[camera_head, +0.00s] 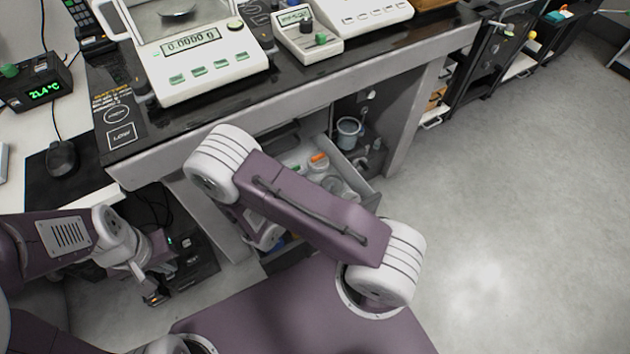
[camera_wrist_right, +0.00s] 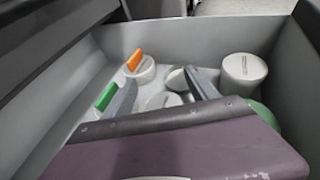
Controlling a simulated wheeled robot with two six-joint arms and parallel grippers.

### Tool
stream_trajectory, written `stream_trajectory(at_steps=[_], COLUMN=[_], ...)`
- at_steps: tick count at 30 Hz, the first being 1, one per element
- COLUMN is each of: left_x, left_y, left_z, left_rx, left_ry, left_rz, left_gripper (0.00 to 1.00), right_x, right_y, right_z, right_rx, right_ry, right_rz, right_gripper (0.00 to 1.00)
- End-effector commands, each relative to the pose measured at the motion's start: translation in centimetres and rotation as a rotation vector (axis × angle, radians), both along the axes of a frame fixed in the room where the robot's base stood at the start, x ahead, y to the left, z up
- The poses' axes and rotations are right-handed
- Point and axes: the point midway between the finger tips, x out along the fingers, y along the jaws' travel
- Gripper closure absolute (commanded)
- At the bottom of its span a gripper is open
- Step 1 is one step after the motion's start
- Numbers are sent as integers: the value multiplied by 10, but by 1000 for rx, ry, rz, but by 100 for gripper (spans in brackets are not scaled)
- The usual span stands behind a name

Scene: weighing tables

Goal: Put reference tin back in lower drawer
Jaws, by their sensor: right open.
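An open drawer (camera_head: 365,187) under the weighing bench holds several pale round containers. In the right wrist view the drawer (camera_wrist_right: 60,100) shows one white tin with an orange tab (camera_wrist_right: 134,60), a green tab (camera_wrist_right: 106,96), low white lids and a taller white cylinder (camera_wrist_right: 244,72). I cannot tell which of them is the reference tin. My right gripper (camera_wrist_right: 163,82) is open over the containers, its fingers apart, with a low white lid (camera_wrist_right: 163,101) showing between them. In the head view my right arm hides part of the drawer. My left gripper (camera_head: 160,285) hangs low at the left, its fingers unclear.
The bench top carries a balance reading 0.0000 g (camera_head: 205,55) and smaller instruments (camera_head: 308,40). A grey-blue cup (camera_head: 348,132) stands under the bench, right of the drawer. A bench leg (camera_head: 412,120) stands further right. The floor at right (camera_head: 510,200) is clear.

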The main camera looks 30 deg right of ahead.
Motion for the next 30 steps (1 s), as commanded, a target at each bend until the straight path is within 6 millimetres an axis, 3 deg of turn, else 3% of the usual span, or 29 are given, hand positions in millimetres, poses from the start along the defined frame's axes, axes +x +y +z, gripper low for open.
stream_trajectory(at_steps=[1,6,12,30], left_x=[0,0,0,0], left_y=[0,0,0,0], left_z=[11,25,34,34], left_rx=[0,0,0,0], left_ry=[0,0,0,0], left_rz=[0,0,0,0], left_gripper=[100,100,100,100], right_x=[-1,-18,-33,-35], right_y=[1,34,57,59], right_z=[11,25,35,35], right_rx=[4,3,2,2], right_ry=[7,2,1,-2], right_rz=[2,8,3,-4], right_gripper=[33,33,33,33])
